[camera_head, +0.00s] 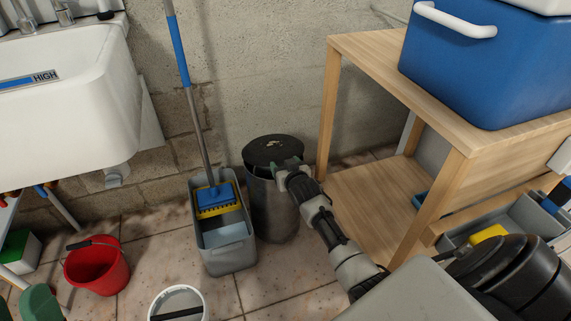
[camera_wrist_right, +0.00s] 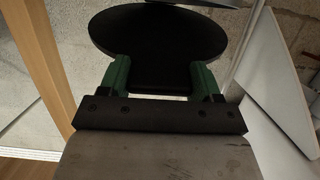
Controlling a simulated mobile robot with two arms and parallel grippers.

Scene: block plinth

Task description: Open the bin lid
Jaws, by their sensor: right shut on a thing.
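The bin (camera_head: 274,208) is a dark grey cylinder on the tiled floor, left of the wooden bench. Its round black lid (camera_head: 268,149) sits over the top, with a dark gap showing below its front left edge. My right gripper (camera_head: 288,165) is at the front right of the lid. In the right wrist view the green fingers of my right gripper (camera_wrist_right: 160,76) are on either side of the narrow part of the black lid (camera_wrist_right: 157,34), shut on it. The bin body is hidden there.
A grey mop bucket (camera_head: 229,257) with a mop stands close left of the bin. The wooden bench (camera_head: 345,100) with a blue cooler (camera_head: 480,65) is close on the right. A red bucket (camera_head: 98,268) and white bucket (camera_head: 178,301) stand on the floor.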

